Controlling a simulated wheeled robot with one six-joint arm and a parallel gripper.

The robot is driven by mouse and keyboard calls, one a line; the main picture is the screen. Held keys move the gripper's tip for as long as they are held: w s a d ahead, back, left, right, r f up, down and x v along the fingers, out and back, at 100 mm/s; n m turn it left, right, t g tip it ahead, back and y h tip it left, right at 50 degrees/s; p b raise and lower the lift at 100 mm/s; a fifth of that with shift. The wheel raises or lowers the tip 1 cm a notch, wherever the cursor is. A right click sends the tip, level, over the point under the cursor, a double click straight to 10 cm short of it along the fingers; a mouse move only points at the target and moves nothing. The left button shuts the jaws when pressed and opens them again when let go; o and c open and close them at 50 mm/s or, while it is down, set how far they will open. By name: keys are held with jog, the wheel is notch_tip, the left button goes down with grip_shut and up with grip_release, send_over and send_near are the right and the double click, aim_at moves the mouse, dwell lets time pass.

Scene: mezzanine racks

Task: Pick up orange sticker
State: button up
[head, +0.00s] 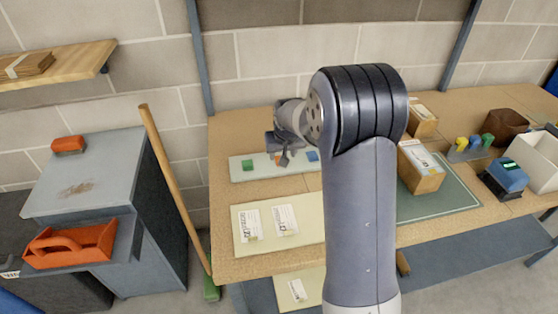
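The orange sticker (278,159) looks like a small orange patch on a pale green strip (238,177) at the back left of the workbench. A green square (248,165) is to its left and a blue square (312,156) to its right on the same strip. My gripper (285,161) points down right at the orange sticker and partly hides it. Whether it touches the sticker, and whether its fingers are apart, is too small to tell.
A cream board (246,251) with white labels lies in front of the strip. My arm hides the bench middle. Cardboard boxes (424,179), a blue device (505,177) and a white bin (533,158) stand right. A wooden pole (174,190) leans near the bench's left edge.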

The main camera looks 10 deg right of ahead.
jog(key=shift+d+p+x, duration=0.2)
jog(key=shift+p+x, duration=0.7)
jog(key=shift+x, duration=1.85)
jog(key=shift+s, duration=0.1)
jog(key=c, duration=0.8)
